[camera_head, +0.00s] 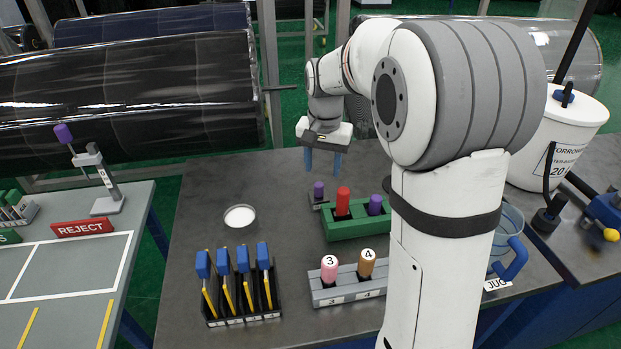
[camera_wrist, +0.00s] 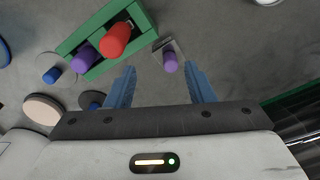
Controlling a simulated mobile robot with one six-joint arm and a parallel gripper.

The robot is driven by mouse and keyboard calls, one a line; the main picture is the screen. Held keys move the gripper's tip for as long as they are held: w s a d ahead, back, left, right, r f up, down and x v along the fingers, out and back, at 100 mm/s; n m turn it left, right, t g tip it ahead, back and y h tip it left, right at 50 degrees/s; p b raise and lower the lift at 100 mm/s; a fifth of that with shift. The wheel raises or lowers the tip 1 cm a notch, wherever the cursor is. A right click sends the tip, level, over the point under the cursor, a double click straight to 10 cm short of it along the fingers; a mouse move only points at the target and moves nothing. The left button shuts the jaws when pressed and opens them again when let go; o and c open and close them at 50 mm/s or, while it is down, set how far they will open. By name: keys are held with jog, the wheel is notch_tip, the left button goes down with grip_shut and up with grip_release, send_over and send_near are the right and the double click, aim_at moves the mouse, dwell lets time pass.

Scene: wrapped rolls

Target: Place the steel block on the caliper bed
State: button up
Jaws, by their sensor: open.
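The steel block (camera_head: 318,205) is a small grey block with a purple knob, standing on the dark table just behind the green rack. In the wrist view the steel block (camera_wrist: 181,48) shows ahead of my fingers, its purple knob near the gap between the tips. My gripper (camera_head: 323,173) is open and empty, above and slightly behind the block, with its blue fingers pointing down; it also shows in the wrist view (camera_wrist: 162,72). A grey upright gauge with a flat foot (camera_head: 107,205) and a purple-topped rod stands on the left table; it looks like the caliper, its bed unclear.
The green rack (camera_head: 358,228) holds a red and a purple peg. A grey rack (camera_head: 347,291) with numbered pegs and a black rack (camera_head: 240,306) of blue-topped tools stand nearer. A shallow dish (camera_head: 239,216) lies left. A gap separates the two tables. A REJECT sign (camera_head: 82,228) stands left.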

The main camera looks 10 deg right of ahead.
jog(key=m, duration=0.1)
send_over(319, 184)
notch_tip(319, 184, down, 3)
jog(key=shift+a+g, duration=0.15)
jog(key=shift+g, duration=0.15)
jog(key=shift+w+f, duration=0.15)
jog(key=shift+f, duration=0.15)
notch_tip(319, 184, down, 7)
jog(key=shift+f+p, duration=0.15)
jog(key=shift+p, duration=0.3)
jog(key=shift+s, duration=0.2)
grip_shut()
